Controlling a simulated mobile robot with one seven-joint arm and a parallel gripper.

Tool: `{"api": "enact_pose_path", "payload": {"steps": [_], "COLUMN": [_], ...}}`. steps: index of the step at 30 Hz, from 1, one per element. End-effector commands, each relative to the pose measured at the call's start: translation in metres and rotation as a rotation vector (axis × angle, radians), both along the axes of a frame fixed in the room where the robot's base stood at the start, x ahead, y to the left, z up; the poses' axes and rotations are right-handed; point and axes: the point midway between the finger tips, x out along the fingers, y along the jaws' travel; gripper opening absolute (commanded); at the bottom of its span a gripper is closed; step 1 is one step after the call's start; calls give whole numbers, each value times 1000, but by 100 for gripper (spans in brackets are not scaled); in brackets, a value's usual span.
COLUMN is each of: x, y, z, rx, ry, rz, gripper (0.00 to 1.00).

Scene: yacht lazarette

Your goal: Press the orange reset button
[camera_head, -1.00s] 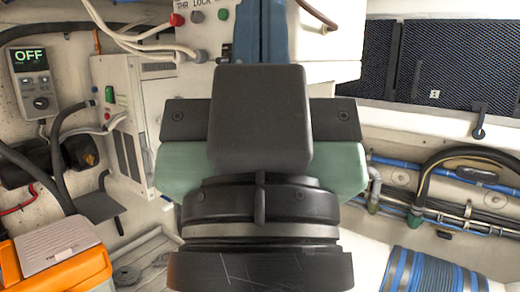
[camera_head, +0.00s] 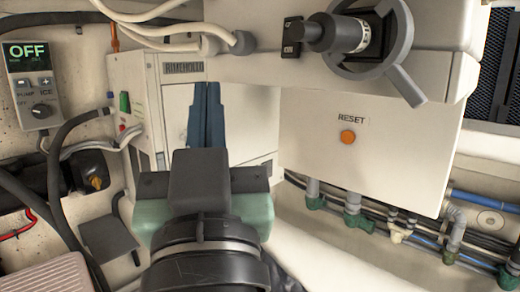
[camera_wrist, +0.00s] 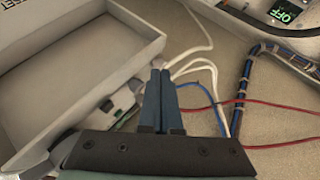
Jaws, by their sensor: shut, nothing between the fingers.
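The orange reset button (camera_head: 347,137) is a small round button on the front of a cream box (camera_head: 385,165), under the printed word RESET. It is right of the middle in the head view. My gripper (camera_head: 206,88) points up and away, left of the button and apart from it. Its two blue fingers are together with nothing between them. In the wrist view the fingers (camera_wrist: 157,75) are also together, beside an open-looking cream box edge (camera_wrist: 75,85). Part of the word RESET shows at the top left there, but the button does not show.
A grey handwheel or valve lever (camera_head: 375,45) juts out above the reset box. Pipes with green fittings (camera_head: 355,215) run below it. A controller reading OFF (camera_head: 31,82) hangs at the left, near black hoses. A cream unit (camera_head: 135,90) stands behind my gripper.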

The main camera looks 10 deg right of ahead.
Motion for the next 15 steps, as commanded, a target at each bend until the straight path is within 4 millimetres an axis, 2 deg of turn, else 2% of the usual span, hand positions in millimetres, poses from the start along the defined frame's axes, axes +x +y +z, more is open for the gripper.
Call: {"api": "enact_pose_path", "payload": {"steps": [1, 6, 10, 15], "x": [13, 47, 64, 75], "y": [0, 1, 1, 1], "z": [-33, -120, -186, -269], "rx": [1, 2, 3, 4], "ry": [69, 297, 460, 661], "rz": [1, 3, 3, 4], "gripper": [0, 0, 0, 0]}}
